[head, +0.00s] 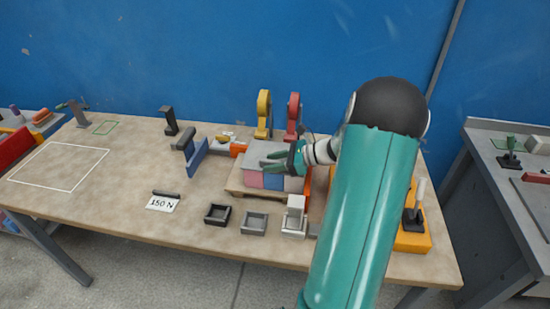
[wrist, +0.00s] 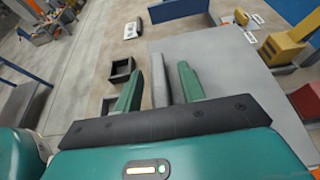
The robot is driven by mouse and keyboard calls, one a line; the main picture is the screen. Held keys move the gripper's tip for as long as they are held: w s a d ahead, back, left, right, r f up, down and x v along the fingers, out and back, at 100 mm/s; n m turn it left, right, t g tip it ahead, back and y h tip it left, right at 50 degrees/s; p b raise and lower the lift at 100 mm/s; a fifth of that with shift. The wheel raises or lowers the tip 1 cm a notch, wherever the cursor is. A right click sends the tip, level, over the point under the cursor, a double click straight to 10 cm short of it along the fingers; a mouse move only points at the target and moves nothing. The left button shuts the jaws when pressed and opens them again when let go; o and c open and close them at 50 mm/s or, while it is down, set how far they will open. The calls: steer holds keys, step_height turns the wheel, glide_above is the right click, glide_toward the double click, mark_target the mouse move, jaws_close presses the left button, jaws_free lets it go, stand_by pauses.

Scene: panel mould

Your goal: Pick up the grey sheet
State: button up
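The grey sheet (wrist: 235,85) is a wide flat grey surface filling the middle right of the wrist view. In the head view the grey sheet (head: 254,170) lies on top of a stack with pink and blue sides, partly hidden by my gripper.
A dark open tray (head: 218,214) and a grey tray (head: 254,223) stand in front of the stack. A blue upright piece (head: 195,155) is to its left, yellow (head: 263,114) and red (head: 293,113) stands behind it. The table's left middle is mostly clear.

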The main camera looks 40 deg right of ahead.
jaws_close()
